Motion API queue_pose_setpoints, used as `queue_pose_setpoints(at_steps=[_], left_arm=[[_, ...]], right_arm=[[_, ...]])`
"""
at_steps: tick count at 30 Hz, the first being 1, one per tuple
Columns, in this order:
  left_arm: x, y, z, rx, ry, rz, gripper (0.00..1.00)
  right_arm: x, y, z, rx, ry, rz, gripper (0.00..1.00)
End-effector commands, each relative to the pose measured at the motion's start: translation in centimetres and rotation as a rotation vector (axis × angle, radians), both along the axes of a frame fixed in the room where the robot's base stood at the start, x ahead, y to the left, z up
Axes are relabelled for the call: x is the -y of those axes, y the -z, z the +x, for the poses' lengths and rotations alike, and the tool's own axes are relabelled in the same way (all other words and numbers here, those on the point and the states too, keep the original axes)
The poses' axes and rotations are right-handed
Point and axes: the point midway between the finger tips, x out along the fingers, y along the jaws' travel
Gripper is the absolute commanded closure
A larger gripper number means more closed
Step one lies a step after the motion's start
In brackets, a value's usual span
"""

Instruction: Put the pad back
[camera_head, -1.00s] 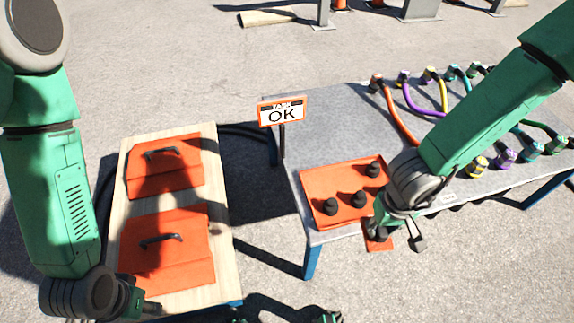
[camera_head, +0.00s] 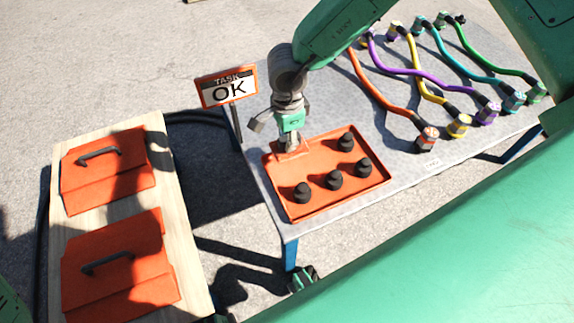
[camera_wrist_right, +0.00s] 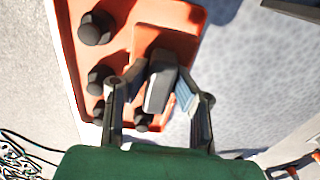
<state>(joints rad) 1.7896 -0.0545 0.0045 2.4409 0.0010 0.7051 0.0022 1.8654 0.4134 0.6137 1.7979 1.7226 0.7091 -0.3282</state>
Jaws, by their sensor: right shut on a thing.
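The orange pad (camera_wrist_right: 165,38) has a dark knob (camera_wrist_right: 160,82), which sits between the fingers of my right gripper (camera_head: 291,138). In the head view, this gripper is over the far left corner of the orange tray (camera_head: 310,208), and only an edge of the pad (camera_head: 286,153) shows beneath it. The pad overlaps the tray area; I cannot tell whether it touches the tray floor. Several black knobs stand in the tray, such as one at the near left (camera_head: 302,192). My left gripper is out of view.
The tray lies on a grey table (camera_head: 400,180) with colored cables, including an orange one (camera_head: 375,95), to the right. A wooden bench (camera_head: 180,225) with two orange lidded boxes (camera_head: 110,170) is at left.

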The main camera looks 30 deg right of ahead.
Motion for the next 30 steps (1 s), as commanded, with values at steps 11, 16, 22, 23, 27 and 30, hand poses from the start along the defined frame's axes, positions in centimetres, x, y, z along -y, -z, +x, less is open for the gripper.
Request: queue_pose_setpoints(at_steps=[11, 16, 22, 23, 27, 30], left_arm=[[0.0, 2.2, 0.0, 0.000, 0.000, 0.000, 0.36], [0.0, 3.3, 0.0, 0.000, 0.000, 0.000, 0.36], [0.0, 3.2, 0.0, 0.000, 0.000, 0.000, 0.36], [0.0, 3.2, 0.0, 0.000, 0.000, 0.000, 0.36], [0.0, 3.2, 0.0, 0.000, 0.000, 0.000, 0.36], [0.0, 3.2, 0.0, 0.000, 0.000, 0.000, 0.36]], right_arm=[[0.0, 5.4, -0.1, -0.001, -0.006, -0.003, 1.00], [0.0, 8.2, -0.1, -0.001, -0.007, -0.003, 1.00], [0.0, 8.2, 0.0, 0.001, -0.007, -0.001, 1.00], [0.0, 8.2, 0.0, 0.001, -0.007, -0.001, 1.00], [0.0, 8.5, 0.0, 0.001, -0.007, -0.001, 1.00], [0.0, 8.4, 0.0, 0.001, -0.007, -0.001, 0.58]])
